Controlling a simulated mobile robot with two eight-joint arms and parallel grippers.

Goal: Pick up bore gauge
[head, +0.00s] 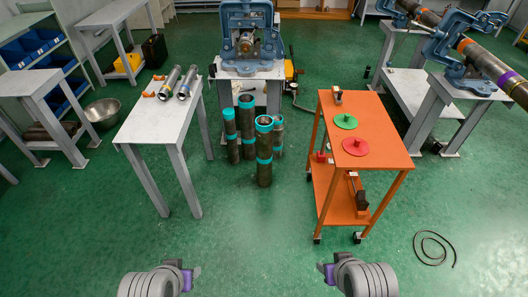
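I cannot single out the bore gauge with certainty at this size. A small dark and tan tool (337,97) lies at the far end of the orange cart's top (388,143). Two silver cylinders with dark ends, one farther left (170,82) and one closer to the right edge (187,83), lie on the white table (150,122). My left gripper (193,275) is low at the bottom left, and my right gripper (323,272) is low at the bottom right. Both are over open floor, away from the tables, with nothing visible in them. Their finger gaps are too small to tell.
A green disc (346,121) and a red disc (356,146) lie on the cart. Several upright pipes with teal bands (264,155) stand between table and cart. A blue vise (247,40) stands behind. A hose (434,248) lies right. The front floor is clear.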

